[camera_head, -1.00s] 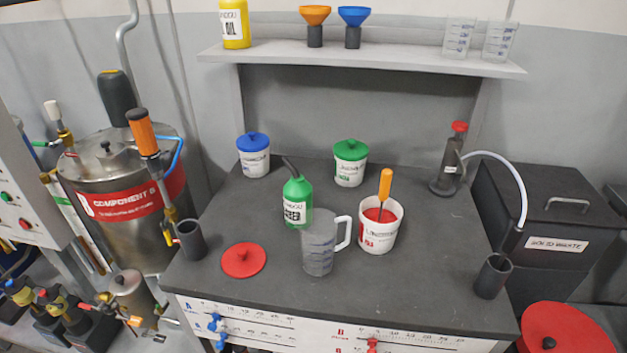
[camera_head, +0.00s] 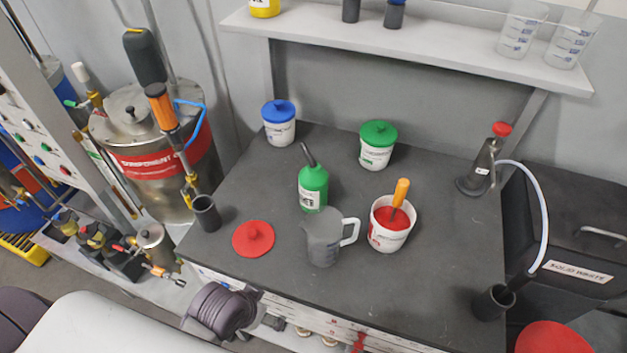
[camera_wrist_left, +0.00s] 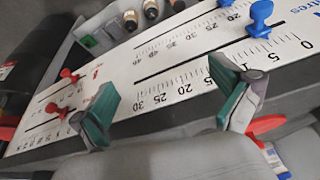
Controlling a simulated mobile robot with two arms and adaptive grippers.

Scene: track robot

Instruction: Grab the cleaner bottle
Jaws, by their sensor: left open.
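A green bottle (camera_head: 313,188) with a dark angled spout stands upright on the dark worktop, just behind the clear measuring jug (camera_head: 323,238). Its label is too small to read. I cannot tell from the labels which one is the cleaner bottle. My left gripper (camera_wrist_left: 166,100) is open and empty, its fingers before the scale panel on the worktop's front. My left arm is low at the front, below the worktop edge. My right gripper is not in view.
A red-filled tub (camera_head: 391,226) with an orange-handled tool stands right of the jug. A red lid (camera_head: 253,238) lies to the left. Blue-lidded (camera_head: 279,127) and green-lidded (camera_head: 377,150) tubs stand behind. Dark cups stand at both sides. The front right worktop is mostly clear.

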